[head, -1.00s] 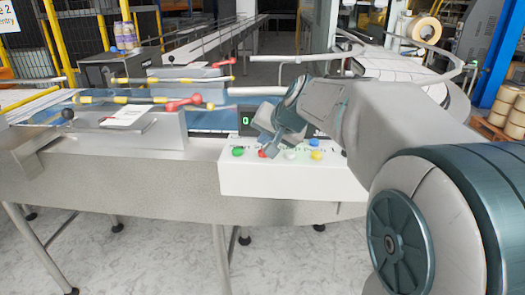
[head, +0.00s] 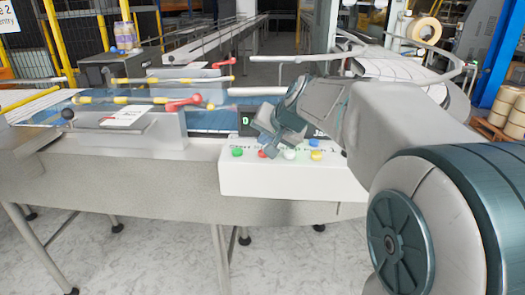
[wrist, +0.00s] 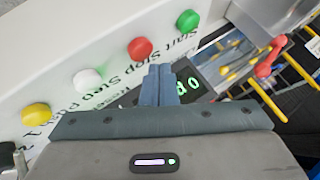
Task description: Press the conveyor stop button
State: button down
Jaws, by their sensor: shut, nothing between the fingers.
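The red button (head: 263,154), beside the word Stop, is on a white control box (head: 240,182) in a row with the green (head: 237,152), white (head: 289,154) and yellow (head: 315,155) buttons. The wrist view shows the red button (wrist: 140,48) uncovered, between green (wrist: 189,20) and white (wrist: 88,80). My gripper (wrist: 158,70) is shut and empty. Its tips appear just beside the red button in the wrist view, over the panel's printed text. In the head view my gripper (head: 267,143) is just above the red button. Whether it touches the panel cannot be told.
A dark display (head: 247,121) with a green character stands behind the box. The conveyor (head: 200,119) runs behind, with yellow-black rails and a red-handled lever (head: 183,103) at left. My arm fills the right side. Grey floor lies in front.

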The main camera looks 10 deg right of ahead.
jog(key=shift+f, duration=0.1)
jog(key=shift+f+b, duration=0.35)
jog(key=shift+b, duration=0.2)
jog(key=shift+f+b, duration=0.55)
dwell(0.7)
jog(key=shift+r, duration=0.1)
jog(key=shift+r+p, duration=0.7)
jog(key=shift+r, duration=0.2)
jog(key=shift+r, duration=0.1)
notch_tip(320, 180, up, 5)
jog(key=p, duration=0.3)
jog(key=shift+p, duration=0.4)
jog(key=shift+s, duration=0.1)
